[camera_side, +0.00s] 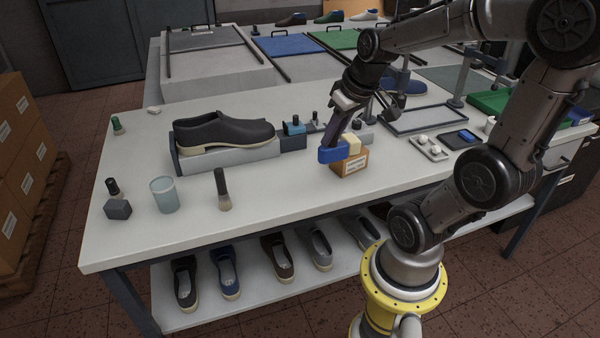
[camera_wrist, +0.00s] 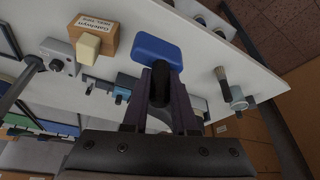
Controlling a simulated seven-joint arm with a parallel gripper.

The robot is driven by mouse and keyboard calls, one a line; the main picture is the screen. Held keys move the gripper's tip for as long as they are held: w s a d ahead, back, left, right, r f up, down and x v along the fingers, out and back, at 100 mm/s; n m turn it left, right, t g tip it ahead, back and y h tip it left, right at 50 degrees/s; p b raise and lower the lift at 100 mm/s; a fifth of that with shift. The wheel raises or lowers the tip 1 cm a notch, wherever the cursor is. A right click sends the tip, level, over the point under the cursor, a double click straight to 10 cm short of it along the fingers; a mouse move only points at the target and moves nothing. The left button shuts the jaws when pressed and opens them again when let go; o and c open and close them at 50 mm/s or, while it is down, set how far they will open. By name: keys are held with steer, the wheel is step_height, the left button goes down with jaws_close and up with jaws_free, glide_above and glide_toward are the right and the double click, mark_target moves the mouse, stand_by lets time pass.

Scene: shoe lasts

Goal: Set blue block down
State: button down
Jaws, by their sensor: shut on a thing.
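My gripper (camera_side: 334,140) comes down over the table and is shut on the blue block (camera_side: 331,155). The wrist view shows the blue block (camera_wrist: 156,49) held at the tips of the gripper's fingers (camera_wrist: 160,78). In the side view the block is just left of a labelled orange-brown box (camera_side: 349,166) and partly overlaps it. In the wrist view a gap shows between the block and the box (camera_wrist: 97,36). The block looks raised above the table, but its height is hard to judge.
A cream block (camera_side: 353,144) sits on the box. A black shoe (camera_side: 222,132) on a grey stand is to the left. A brush (camera_side: 222,190) and a cup (camera_side: 164,195) stand farther left. The white tabletop (camera_side: 275,205) is clear in front of the box.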

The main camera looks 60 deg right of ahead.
steer(key=shift+w+d+f, duration=1.25)
steer(key=shift+w+f, duration=0.65)
steer(key=shift+f, duration=0.3)
steer(key=shift+w+d+f, duration=1.2)
steer(key=shift+w+f, duration=0.75)
steer(key=shift+f, duration=0.2)
steer(key=shift+w+d+f, duration=1.25)
steer(key=shift+w+f, duration=0.65)
steer(key=shift+f, duration=0.3)
steer(key=shift+f, duration=0.1)
steer(key=c, duration=0.7)
jaws_free()
